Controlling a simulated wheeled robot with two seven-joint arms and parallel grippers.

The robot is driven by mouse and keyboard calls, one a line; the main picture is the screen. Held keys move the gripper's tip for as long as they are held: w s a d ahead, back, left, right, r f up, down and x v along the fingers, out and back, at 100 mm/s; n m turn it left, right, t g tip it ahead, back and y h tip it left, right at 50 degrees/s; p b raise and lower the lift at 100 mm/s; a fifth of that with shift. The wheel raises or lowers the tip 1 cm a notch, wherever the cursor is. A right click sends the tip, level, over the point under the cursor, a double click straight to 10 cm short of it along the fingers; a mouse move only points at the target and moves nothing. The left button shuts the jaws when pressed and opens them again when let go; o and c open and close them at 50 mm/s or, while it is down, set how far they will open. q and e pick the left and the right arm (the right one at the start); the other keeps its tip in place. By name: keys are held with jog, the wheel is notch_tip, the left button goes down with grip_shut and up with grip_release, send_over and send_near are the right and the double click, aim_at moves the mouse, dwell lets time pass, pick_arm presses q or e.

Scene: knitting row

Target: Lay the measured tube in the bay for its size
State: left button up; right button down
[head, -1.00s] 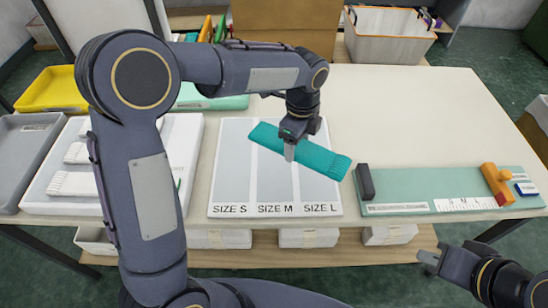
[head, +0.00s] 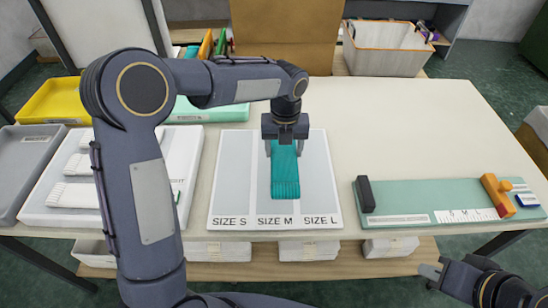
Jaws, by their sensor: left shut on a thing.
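The teal knitted tube (head: 285,172) is in my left gripper (head: 286,146), which is shut on its far end. The tube points toward the front edge, over the middle bay marked SIZE M of the sorting board (head: 234,165). I cannot tell whether it touches the board. The SIZE S bay on the left and the SIZE L bay on the right look empty. My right gripper (head: 432,271) is at the lower right, in front of the table and away from the tube; its fingers are too small to read.
A green measuring board (head: 405,197) with a dark block (head: 365,194) and an orange slider (head: 497,195) lies at right. A white tray (head: 38,212) with pale tubes, a grey tray (head: 10,170) and a yellow tray (head: 52,100) stand at left. The table's back right is clear.

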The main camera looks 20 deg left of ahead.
aim_at(274, 146)
pick_arm(q)
jog(key=shift+w+a+f, duration=0.2)
jog(key=shift+a+f, duration=0.25)
jog(key=shift+f, duration=0.1)
jog(key=shift+w+a+f, duration=0.15)
jog(key=shift+a+f, duration=0.25)
jog(key=shift+f, duration=0.15)
jog(key=f, duration=0.1)
jog(key=a+f, duration=0.1)
jog(key=f, duration=0.2)
jog(key=shift+w+a+f, duration=0.15)
jog(key=shift+w+f, duration=0.05)
jog(key=shift+w, duration=0.1)
jog(key=shift+f, duration=0.15)
jog(key=shift+f, duration=0.2)
jog(key=o, duration=0.9)
jog(key=shift+o, duration=0.2)
notch_tip(274, 146, up, 13)
jog(key=shift+f, duration=0.2)
